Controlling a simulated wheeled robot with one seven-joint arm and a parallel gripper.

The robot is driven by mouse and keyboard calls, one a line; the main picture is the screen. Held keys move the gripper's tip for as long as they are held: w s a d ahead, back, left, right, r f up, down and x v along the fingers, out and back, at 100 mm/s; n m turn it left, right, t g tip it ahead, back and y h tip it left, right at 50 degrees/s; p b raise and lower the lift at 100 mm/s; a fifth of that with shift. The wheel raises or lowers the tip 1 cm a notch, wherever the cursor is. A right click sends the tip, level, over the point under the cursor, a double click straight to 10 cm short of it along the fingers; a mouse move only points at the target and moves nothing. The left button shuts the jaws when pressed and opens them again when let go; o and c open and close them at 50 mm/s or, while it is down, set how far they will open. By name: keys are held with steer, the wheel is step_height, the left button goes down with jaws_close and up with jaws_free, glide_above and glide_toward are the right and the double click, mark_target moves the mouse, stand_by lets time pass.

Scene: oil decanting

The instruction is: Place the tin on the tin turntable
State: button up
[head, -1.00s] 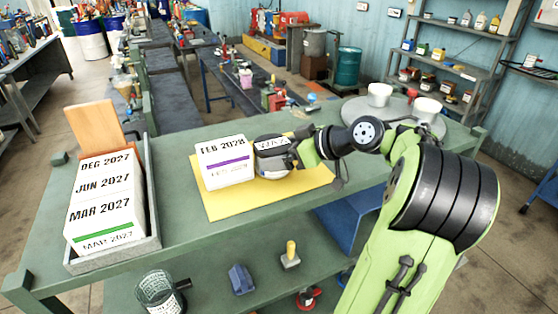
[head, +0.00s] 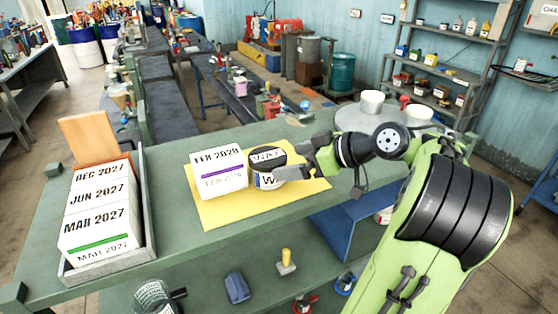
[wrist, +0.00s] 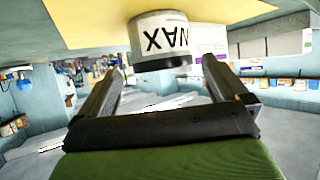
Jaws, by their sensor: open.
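The tin (head: 266,172) is a short cylinder with a white WAX label and a dark top. It stands upright on a yellow mat (head: 225,214), right of the white FEB 2028 box (head: 220,177). My gripper (head: 292,163) is open, at the tin's right side. In the wrist view the tin (wrist: 160,45) appears upside down, beyond the two spread fingers of my gripper (wrist: 158,75), with nothing held between them. A grey round turntable (head: 350,121) is at the bench's far right, partly hidden by my arm.
Two white cylinders (head: 371,102) and a small red object (head: 404,101) are on the turntable. A tray (head: 148,215) of date-labelled boxes (head: 95,235) stands at the left. The green bench (head: 175,150) is clear between tray and mat.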

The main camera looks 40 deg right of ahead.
steer(key=p+v, duration=0.2)
steer(key=v, duration=0.5)
steer(key=w+d+m+g, duration=0.1)
steer(key=w+d+f+m+g+h+p, duration=0.2)
steer(key=d+m+g, duration=0.1)
steer(key=shift+w+d+f, duration=0.1)
steer(key=shift+w+f, duration=0.1)
steer(key=shift+w, duration=0.05)
steer(key=w+d+r+m+g+h+p, duration=0.1)
steer(key=w+d+m+g+h+p, duration=0.1)
steer(key=w+d+m+g+p, duration=0.3)
step_height(320, 180, up, 9)
steer(key=m+g+p, duration=0.1)
steer(key=m+g, duration=0.2)
steer(key=m, duration=0.9)
glide_above(268, 168)
steer(key=w+d, duration=0.3)
steer(key=w, duration=0.1)
steer(key=f, duration=1.5)
steer(key=shift+s+a+f, duration=0.1)
steer(key=shift+s+f, duration=0.15)
steer(key=shift+f, duration=0.1)
steer(key=shift+r, duration=0.1)
steer(key=c, duration=1.1)
